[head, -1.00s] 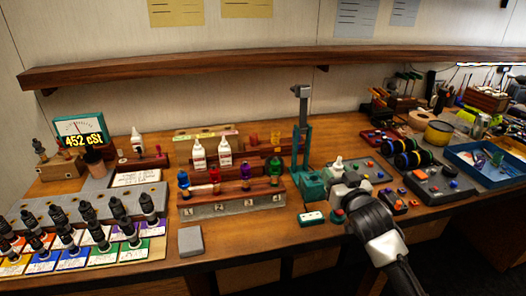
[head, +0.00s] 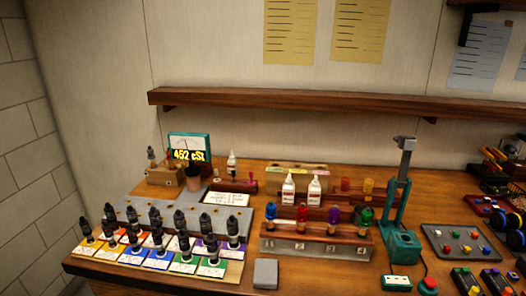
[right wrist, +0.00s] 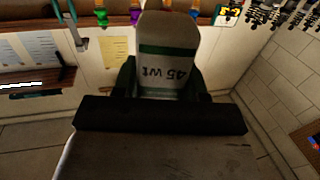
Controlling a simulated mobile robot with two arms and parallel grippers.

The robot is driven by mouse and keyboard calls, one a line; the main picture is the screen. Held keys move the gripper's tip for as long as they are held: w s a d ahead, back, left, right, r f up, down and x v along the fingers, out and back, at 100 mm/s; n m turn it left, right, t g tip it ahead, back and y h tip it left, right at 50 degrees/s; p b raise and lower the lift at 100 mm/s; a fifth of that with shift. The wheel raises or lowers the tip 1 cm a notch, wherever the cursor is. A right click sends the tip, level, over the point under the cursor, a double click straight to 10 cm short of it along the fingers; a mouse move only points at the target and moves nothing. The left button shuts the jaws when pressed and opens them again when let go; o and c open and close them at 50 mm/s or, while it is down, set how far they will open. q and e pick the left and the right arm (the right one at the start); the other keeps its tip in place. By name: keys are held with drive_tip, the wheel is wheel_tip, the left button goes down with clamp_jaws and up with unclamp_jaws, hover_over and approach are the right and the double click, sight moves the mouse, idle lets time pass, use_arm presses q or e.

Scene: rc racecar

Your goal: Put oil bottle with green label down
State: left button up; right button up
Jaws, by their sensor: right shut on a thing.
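The oil bottle (right wrist: 167,62) is white with a green band and the print "45 wt", which reads upside down in the right wrist view. My right gripper (right wrist: 160,80) is shut on it, with dark fingers at both sides of the bottle. The bottle's far end and any support under it are not clear. Neither gripper shows in the head view. There, two white bottles with red labels (head: 288,189) (head: 314,188) stand at a wooden rack (head: 275,170) with coloured label strips along its top.
A smaller white bottle (head: 232,163) stands near the meter (head: 190,147). In front are a numbered stand (head: 315,246) with coloured pieces, a teal press (head: 402,245), and several dark shocks on coloured cards (head: 157,258). A wooden shelf (head: 330,103) overhangs the bench.

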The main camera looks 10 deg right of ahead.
drive_tip(key=w+d+r+m+h, duration=0.1)
drive_tip(key=w+d, duration=0.3)
drive_tip(key=d, duration=0.4)
drive_tip(key=w+d+r+m+h, duration=0.1)
drive_tip(key=w+d+r, duration=0.3)
drive_tip(key=d, duration=0.4)
drive_tip(key=w+d+r+h, duration=0.2)
drive_tip(key=w+d+r, duration=0.1)
drive_tip(key=d, duration=0.5)
drive_tip(key=shift+w+d+m+g, duration=0.3)
drive_tip(key=shift+w+d+m, duration=0.1)
drive_tip(key=shift+w, duration=0.35)
drive_tip(key=shift+a, duration=0.1)
